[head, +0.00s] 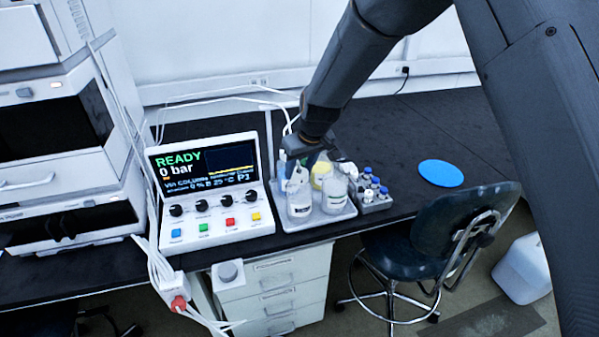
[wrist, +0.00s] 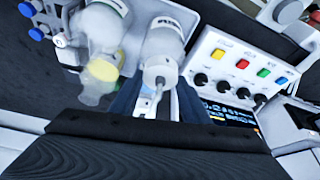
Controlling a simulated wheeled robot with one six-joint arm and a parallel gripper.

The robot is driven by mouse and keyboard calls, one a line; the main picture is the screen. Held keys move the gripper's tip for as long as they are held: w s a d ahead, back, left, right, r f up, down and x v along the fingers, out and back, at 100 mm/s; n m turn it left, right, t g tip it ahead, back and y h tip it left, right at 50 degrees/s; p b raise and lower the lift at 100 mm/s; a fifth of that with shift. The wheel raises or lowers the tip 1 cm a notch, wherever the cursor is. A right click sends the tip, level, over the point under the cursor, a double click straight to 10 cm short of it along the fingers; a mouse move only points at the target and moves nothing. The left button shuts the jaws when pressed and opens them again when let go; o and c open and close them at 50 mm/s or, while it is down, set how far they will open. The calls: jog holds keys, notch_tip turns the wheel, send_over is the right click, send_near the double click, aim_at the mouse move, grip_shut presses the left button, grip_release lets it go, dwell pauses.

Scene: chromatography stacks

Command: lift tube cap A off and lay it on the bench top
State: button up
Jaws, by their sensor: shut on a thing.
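My gripper (head: 301,160) is above the front-left clear bottle (head: 299,203) on the tray. In the wrist view my gripper (wrist: 157,92) has a dark blue finger on each side of a pale cap (wrist: 160,74) with a thin tube stub. I take this for tube cap A; no letter is readable on it. My gripper is shut on it. The labelled bottle (wrist: 166,38) lies in line just beyond the cap. Whether the cap still touches the bottle neck cannot be told. In the head view my gripper hides most of the cap.
The light tray (head: 284,222) also holds another bottle (head: 335,194) and a yellow-capped one (head: 320,172). A vial rack (head: 377,204) stands to its right, a control console (head: 215,225) to its left. A blue disc (head: 440,173) lies on the dark bench (head: 400,130), with clear room around it.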

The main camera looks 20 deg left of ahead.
notch_tip(320, 180, up, 10)
jog(key=b, duration=0.3)
jog(key=shift+f, duration=0.2)
notch_tip(320, 180, up, 4)
jog(key=p, duration=0.2)
send_over(299, 166)
jog(key=shift+d+r, duration=0.1)
jog(key=shift+r, duration=0.1)
